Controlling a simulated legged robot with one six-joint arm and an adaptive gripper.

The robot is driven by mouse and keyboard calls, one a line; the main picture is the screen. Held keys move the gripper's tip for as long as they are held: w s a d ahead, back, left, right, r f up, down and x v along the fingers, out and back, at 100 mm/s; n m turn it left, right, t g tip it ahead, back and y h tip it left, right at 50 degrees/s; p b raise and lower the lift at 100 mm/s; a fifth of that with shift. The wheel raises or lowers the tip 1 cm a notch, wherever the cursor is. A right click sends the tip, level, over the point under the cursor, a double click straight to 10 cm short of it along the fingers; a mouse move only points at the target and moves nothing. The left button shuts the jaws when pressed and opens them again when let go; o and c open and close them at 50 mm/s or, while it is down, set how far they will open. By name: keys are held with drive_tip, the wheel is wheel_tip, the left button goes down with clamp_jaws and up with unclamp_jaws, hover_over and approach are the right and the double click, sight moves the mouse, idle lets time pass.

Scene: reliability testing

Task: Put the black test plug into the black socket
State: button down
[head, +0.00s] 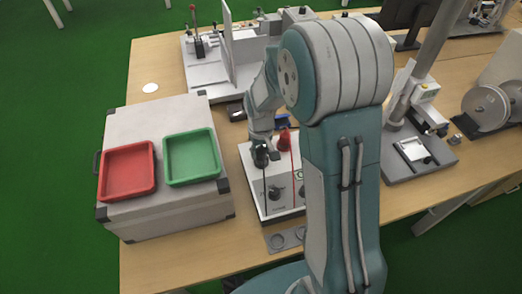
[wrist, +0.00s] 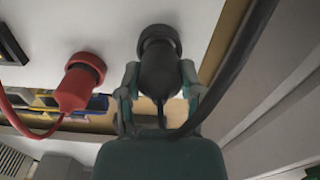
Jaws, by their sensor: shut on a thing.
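My gripper (wrist: 158,108) is shut on the black test plug (wrist: 160,75), with one finger on each side of it. The plug's front end lines up with a round black collar, the black socket (wrist: 157,36), on the white panel. They look to be touching, but I cannot tell how deep the plug sits. A black cable loops from the plug to the upper right. In the head view my gripper (head: 261,155) is over the left part of the white test box (head: 255,190). The red plug (wrist: 75,88) stands in a red socket beside it.
A grey case (head: 155,120) with a red tray (head: 127,171) and a green tray (head: 192,156) stands left of the test box. A white fixture (head: 205,75) is behind. A test stand (head: 415,150) is at right. Bare wooden table (head: 190,262) shows in front.

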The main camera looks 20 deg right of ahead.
sight(261, 147)
drive_tip(key=shift+f, duration=0.55)
idle(0.4)
drive_tip(key=c, duration=0.5)
unclamp_jaws()
drive_tip(key=shift+c, duration=0.2)
drive_tip(key=shift+r, duration=5.5)
drive_tip(key=s+r+m+t, duration=0.1)
drive_tip(key=s+r+t, duration=0.1)
drive_tip(key=s+r, duration=0.4)
drive_tip(key=s+r+t, duration=0.3)
drive_tip(key=s+r, duration=0.4)
drive_tip(key=s, duration=0.8)
drive_tip(key=shift+m+t, duration=0.3)
drive_tip(key=shift+m, duration=0.1)
